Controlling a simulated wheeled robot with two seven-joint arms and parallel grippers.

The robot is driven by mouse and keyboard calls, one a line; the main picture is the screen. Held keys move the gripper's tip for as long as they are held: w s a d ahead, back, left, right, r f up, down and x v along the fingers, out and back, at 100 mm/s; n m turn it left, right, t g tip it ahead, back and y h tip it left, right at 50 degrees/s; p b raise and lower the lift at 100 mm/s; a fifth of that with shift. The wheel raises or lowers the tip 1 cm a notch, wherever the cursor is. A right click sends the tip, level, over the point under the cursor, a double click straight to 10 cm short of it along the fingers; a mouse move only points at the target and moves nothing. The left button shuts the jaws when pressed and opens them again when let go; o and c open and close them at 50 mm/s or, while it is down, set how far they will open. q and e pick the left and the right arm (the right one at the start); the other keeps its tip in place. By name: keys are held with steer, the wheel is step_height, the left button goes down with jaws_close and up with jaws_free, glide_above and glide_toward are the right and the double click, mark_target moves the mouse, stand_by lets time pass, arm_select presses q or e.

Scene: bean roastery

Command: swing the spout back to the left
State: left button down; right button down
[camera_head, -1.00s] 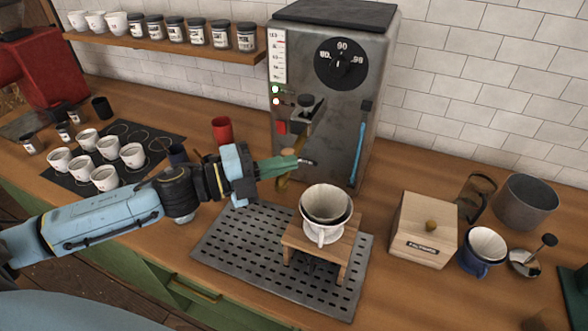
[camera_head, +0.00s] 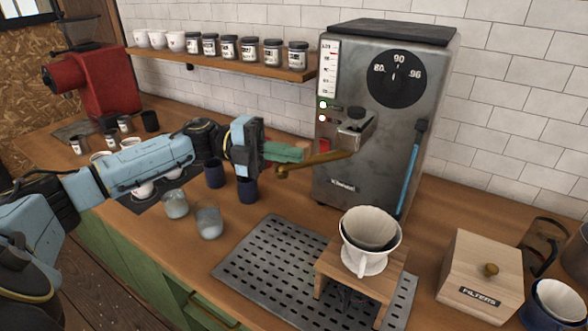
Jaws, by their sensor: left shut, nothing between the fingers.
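The brass spout (camera_head: 322,159) reaches out left from under the front of the steel water boiler (camera_head: 370,125). Its round tip (camera_head: 282,171) hangs over the counter, left of the boiler and well away from the dripper. My left gripper (camera_head: 300,152) is shut and empty. Its green fingertips lie just above the middle of the spout in the picture; I cannot tell whether they touch it. The white dripper (camera_head: 368,248) with a paper filter sits on a wooden stand (camera_head: 390,285) on the perforated drip tray (camera_head: 262,262). My right gripper is out of view.
Blue cups (camera_head: 214,173) and glass cups (camera_head: 208,222) stand below my left arm. A wooden filter box (camera_head: 485,270) stands right of the tray. A red grinder (camera_head: 95,85) is at the back left. A shelf of jars (camera_head: 228,48) hangs behind.

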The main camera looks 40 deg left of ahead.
arm_select(q)
steer(key=shift+w+a+b, duration=0.25)
steer(key=shift+a+b, duration=0.05)
steer(key=shift+a, duration=0.05)
steer(key=shift+a+r, duration=0.1)
stand_by(0.3)
